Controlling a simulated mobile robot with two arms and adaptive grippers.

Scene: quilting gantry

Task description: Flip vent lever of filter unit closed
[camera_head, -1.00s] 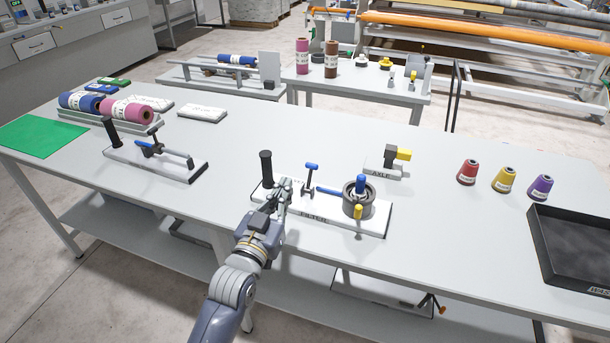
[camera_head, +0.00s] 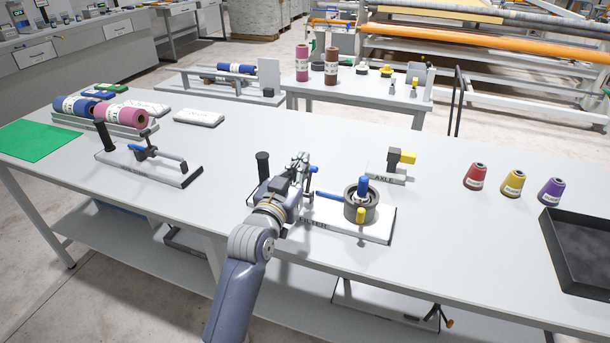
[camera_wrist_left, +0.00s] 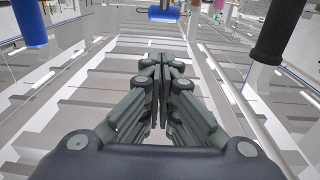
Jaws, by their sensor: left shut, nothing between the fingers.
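The filter unit (camera_head: 380,226) is a white plate marked FILTER on the table. It carries a black upright handle (camera_head: 263,165) at its left end and a round grey housing (camera_head: 353,209) at its right. A blue lever (camera_head: 328,195) lies flat, reaching left from the housing. A blue upright knob (camera_head: 363,187) and a small yellow knob (camera_head: 360,215) sit at the housing. Which part is the vent lever is not marked. My left gripper (camera_head: 302,160) is shut and empty above the plate, between black handle and housing, hiding most of the blue T-handle. Its closed fingers (camera_wrist_left: 162,65) fill the left wrist view.
A similar clamp fixture (camera_head: 150,165) stands left. An axle block (camera_head: 400,160) with a yellow end lies behind the unit. Red (camera_head: 475,176), yellow (camera_head: 512,183) and purple (camera_head: 551,191) cones and a black tray (camera_head: 575,285) are at right. The table between is clear.

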